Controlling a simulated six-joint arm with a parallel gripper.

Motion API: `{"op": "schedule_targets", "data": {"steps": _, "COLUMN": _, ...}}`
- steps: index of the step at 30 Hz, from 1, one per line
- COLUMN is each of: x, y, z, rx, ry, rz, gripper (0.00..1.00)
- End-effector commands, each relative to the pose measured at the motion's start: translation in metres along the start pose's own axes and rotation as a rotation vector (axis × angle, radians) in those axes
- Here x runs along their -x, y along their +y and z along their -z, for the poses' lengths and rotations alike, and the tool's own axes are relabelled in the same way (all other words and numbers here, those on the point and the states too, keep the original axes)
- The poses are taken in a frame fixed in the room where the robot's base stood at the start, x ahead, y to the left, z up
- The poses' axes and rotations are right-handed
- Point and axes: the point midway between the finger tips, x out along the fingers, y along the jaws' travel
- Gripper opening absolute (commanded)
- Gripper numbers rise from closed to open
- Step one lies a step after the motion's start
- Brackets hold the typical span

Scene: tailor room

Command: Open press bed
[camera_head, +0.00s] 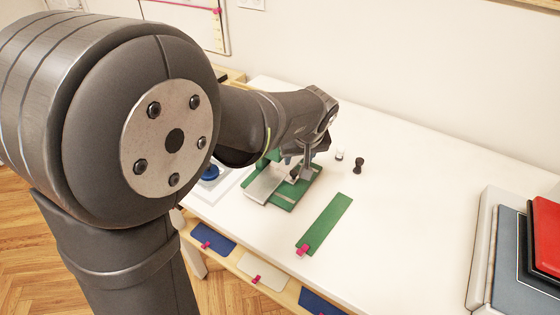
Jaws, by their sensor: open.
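The press (284,201) stands on the white table, with a green base and a light grey metal plate (264,184) on its left side. A dark part shows beside the plate, close under my gripper. My gripper (306,167) is open and points down over the right side of the press. I cannot tell whether its fingers touch the press. My arm hides the back of the press, so how far the bed is open cannot be seen.
A green strip (328,221) with a pink clip lies right of the press. A small black piece (358,165) and a white one (339,154) stand behind it. A blue round thing (210,172) is at left. Stacked red and grey items (508,250) fill the right edge.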

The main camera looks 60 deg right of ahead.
Motion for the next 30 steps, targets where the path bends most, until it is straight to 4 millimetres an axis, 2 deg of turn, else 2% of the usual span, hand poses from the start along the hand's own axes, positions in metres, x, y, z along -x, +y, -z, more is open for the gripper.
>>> {"op": "schedule_targets", "data": {"steps": 1, "x": -0.013, "y": -0.001, "z": -0.001, "rx": 0.001, "ry": -0.004, "rz": 0.004, "gripper": 0.43}}
{"op": "schedule_targets", "data": {"steps": 6, "x": -0.048, "y": 0.000, "z": 0.000, "rx": 0.000, "ry": -0.003, "rz": 0.003, "gripper": 0.43}}
{"op": "schedule_targets", "data": {"steps": 12, "x": -0.076, "y": 0.000, "z": 0.000, "rx": 0.000, "ry": -0.002, "rz": 0.002, "gripper": 0.43}}
{"op": "schedule_targets", "data": {"steps": 18, "x": -0.087, "y": 0.000, "z": 0.000, "rx": 0.001, "ry": -0.001, "rz": 0.001, "gripper": 0.43}}
{"op": "schedule_targets", "data": {"steps": 26, "x": -0.088, "y": 0.000, "z": 0.000, "rx": 0.000, "ry": 0.000, "rz": 0.000, "gripper": 0.43}}
{"op": "schedule_targets", "data": {"steps": 29, "x": -0.088, "y": 0.000, "z": 0.000, "rx": 0.000, "ry": 0.000, "rz": 0.000, "gripper": 0.28}}
{"op": "schedule_targets", "data": {"steps": 30, "x": -0.088, "y": 0.000, "z": 0.000, "rx": 0.000, "ry": 0.000, "rz": 0.000, "gripper": 0.20}}
